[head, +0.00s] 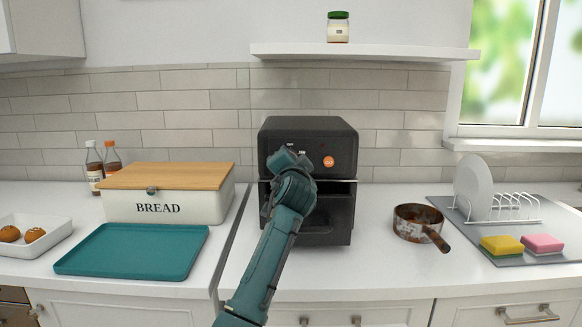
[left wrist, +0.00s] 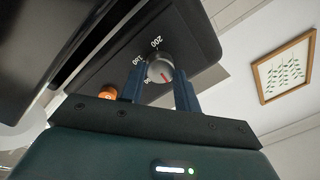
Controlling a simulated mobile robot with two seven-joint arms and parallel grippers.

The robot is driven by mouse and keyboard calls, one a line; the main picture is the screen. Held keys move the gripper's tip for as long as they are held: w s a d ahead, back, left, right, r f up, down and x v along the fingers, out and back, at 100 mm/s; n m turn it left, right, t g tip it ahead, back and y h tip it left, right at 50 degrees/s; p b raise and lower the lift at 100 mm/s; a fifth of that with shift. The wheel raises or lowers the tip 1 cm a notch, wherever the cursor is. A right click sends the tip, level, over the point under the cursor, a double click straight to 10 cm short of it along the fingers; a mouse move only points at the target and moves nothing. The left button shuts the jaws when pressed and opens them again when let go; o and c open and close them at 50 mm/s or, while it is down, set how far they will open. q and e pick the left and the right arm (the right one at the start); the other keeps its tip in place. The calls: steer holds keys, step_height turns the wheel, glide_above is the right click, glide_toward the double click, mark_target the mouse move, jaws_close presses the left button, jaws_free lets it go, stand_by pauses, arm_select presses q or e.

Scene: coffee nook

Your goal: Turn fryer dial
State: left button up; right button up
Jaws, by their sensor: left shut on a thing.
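The black air fryer (head: 328,216) stands on the counter against the tiled wall. Its upper front panel carries an orange round button (head: 328,161) and a dial. The dial is hidden behind my left gripper (head: 288,160) in the head view. Printed numbers, including 200, ring the dial. The orange button (left wrist: 107,92) shows beside the left finger. My right gripper is not in view.
Left of the fryer are a bread box (head: 180,208), a teal tray (head: 133,262) and a white dish (head: 38,238). A rusty pan (head: 408,228) and a dish rack (head: 505,212) are to the right. A shelf (head: 365,52) with a jar (head: 338,28) hangs above.

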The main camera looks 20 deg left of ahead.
arm_select(q)
steer(key=shift+n, duration=0.7)
steer(key=o, duration=1)
steer(key=b+v, duration=0.1)
steer(key=v, duration=1.2)
steer(key=shift+d+f+b, duration=0.1)
steer(key=shift+b, duration=0.2)
